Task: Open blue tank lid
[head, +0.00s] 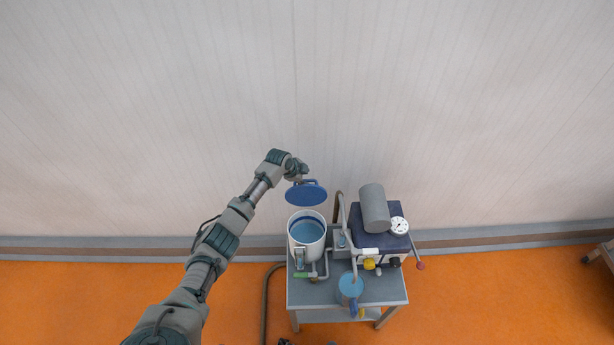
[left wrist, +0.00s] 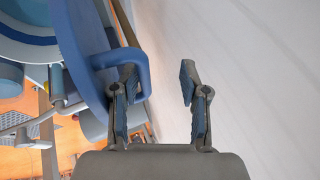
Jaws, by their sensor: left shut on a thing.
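The blue tank lid (head: 307,196) is raised clear of the white tank (head: 314,252) at its back edge. The tank's mouth is uncovered, with blue liquid inside. In the left wrist view the lid (left wrist: 82,55) stands on edge at left. Its blue handle (left wrist: 142,68) loops around the left finger. The right finger looks apart from the handle there. Dark tips at the head view's bottom edge may be my right gripper (head: 308,343); their state cannot be made out.
The tank stands on a grey cart (head: 384,290). A machine with a grey cylinder (head: 374,207), a dial (head: 399,226) and a red-tipped lever (head: 420,265) is to the right. A blue-topped jug (head: 351,284) stands in front. The wall is close behind.

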